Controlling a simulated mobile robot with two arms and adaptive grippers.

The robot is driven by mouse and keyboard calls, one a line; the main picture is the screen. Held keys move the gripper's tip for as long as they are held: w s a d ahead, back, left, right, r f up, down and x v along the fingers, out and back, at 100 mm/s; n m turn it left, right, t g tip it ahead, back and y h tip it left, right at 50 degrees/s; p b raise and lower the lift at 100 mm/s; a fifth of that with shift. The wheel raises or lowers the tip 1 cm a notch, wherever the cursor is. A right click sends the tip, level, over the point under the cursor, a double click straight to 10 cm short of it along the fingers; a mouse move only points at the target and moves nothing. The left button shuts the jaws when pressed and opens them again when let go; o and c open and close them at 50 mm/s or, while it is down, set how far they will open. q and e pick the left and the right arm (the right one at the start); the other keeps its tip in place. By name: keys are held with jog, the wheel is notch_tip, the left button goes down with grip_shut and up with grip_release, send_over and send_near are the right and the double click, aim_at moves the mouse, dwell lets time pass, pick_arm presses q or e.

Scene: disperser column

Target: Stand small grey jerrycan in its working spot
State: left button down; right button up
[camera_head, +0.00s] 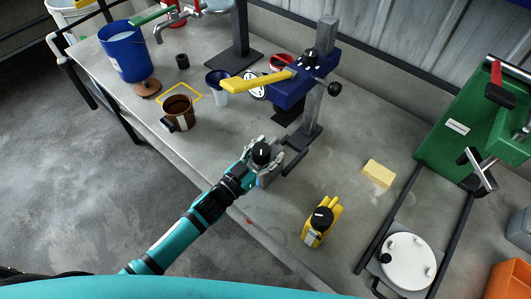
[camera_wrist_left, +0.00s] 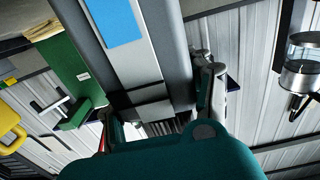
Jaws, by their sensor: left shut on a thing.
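The small grey jerrycan (camera_head: 270,178) with a black cap is in my left gripper (camera_head: 262,158), near the bench's front edge below the blue column machine. Fingers and arm cover much of it. In the left wrist view its grey body with a blue label (camera_wrist_left: 115,22) lies between the fingers of my left gripper (camera_wrist_left: 160,98), which is shut on it. I cannot tell whether its base touches the bench. A yellow outlined square (camera_head: 198,97) is on the bench to the left, with a brown-filled container (camera_head: 180,110) at its front edge. My right gripper is not in view.
The blue machine (camera_head: 288,92) with a yellow lever stands just behind my left gripper. A yellow jerrycan (camera_head: 321,226) and a yellow sponge (camera_head: 378,173) are to the right.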

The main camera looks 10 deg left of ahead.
aim_at(256, 162)
pick_arm(q)
jog(key=shift+b+x, duration=0.35)
jog(key=shift+x, duration=1.35)
jog(key=shift+b+x, duration=0.7)
jog(key=shift+x, duration=1.55)
jog(key=shift+c, duration=2.2)
grip_release()
jog(key=shift+s+a+f, duration=0.1)
jog(key=v, duration=1.1)
jog(key=shift+s+a, duration=0.2)
jog(key=shift+s, duration=0.1)
